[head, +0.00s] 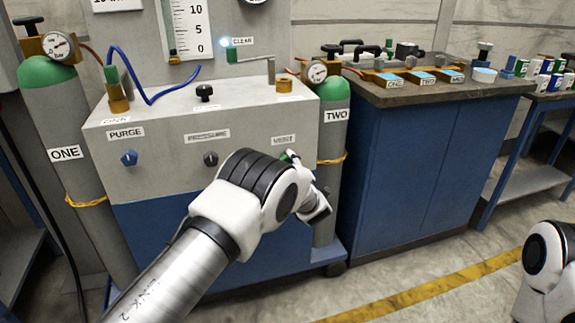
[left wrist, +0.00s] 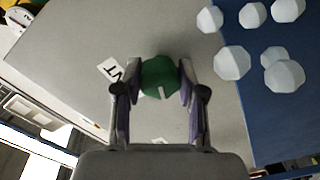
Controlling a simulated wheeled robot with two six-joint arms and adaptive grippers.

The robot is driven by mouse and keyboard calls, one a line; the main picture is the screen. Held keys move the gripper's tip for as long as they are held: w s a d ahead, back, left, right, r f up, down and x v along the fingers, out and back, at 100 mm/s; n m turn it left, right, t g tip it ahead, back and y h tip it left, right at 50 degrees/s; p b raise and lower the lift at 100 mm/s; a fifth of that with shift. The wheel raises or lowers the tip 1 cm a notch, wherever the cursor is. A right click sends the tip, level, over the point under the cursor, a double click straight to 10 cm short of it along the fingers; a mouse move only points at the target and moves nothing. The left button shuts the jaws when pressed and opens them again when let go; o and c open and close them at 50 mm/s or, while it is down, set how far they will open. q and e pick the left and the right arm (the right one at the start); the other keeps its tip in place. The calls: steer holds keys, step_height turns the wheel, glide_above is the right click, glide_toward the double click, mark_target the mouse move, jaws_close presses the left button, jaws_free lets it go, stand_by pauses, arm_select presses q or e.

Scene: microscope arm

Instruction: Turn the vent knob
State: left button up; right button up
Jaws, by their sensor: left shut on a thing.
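The vent knob is green, on the front of the grey panel under the VENT label (head: 283,139). In the head view only a bit of the green knob (head: 289,156) shows behind my left arm. In the left wrist view the knob (left wrist: 160,77) sits between the two fingers of my left gripper (left wrist: 157,70), with a pale pointer mark on its face. The gripper is shut on the knob. My right gripper is out of the picture; only a part of my right arm shows at the lower right.
The blue PURGE knob (head: 129,158) and a dark middle knob (head: 210,159) are on the same panel. Gas cylinder ONE (head: 62,125) stands left, cylinder TWO (head: 334,130) close right. A blue cabinet (head: 405,165) stands further right. Floor in front is clear.

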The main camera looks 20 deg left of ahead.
arm_select(q)
steer(key=shift+n+b, duration=0.3)
steer(key=shift+n, duration=1.2)
steer(key=o, duration=1.1)
steer(key=shift+o, duration=0.2)
